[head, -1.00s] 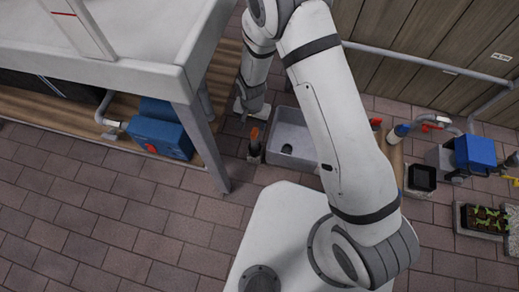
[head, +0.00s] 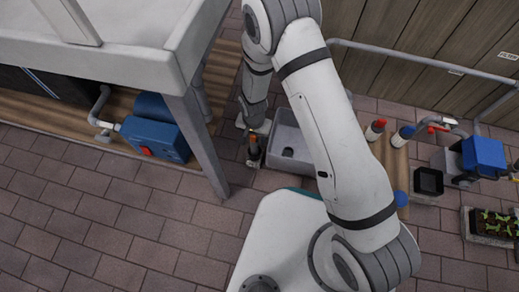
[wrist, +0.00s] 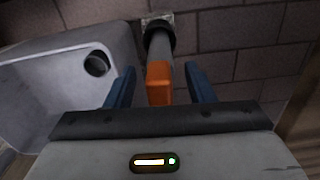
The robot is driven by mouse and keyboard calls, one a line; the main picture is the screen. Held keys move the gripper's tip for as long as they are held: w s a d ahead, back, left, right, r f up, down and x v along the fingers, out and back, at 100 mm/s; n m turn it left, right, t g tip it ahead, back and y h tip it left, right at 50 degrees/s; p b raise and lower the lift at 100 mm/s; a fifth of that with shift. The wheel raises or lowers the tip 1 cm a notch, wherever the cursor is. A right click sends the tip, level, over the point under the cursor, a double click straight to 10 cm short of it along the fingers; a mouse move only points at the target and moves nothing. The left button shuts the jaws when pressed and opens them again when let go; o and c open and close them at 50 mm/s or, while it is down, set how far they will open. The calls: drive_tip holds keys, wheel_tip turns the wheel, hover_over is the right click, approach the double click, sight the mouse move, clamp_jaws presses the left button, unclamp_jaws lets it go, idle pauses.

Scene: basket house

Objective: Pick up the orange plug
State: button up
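The orange plug (wrist: 158,82) is the block-like orange top of a grey post with a black collar, seen in the wrist view. My gripper (wrist: 160,67) is open, with its two blue fingers on either side of the orange part. Gaps show between the plug and both fingers, so it is not gripped. In the head view a little of the orange plug (head: 253,138) shows just below my gripper (head: 254,130), beside the grey basin; the fingers are too small there to make out.
A grey basin (head: 289,147) with a dark drain hole stands close to the right of the plug in the head view. A table leg (head: 203,145) and a blue box (head: 155,136) are to the left. The brick floor in front is clear.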

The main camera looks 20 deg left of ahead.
clamp_jaws()
idle(0.3)
drive_tip(key=shift+r, duration=0.1)
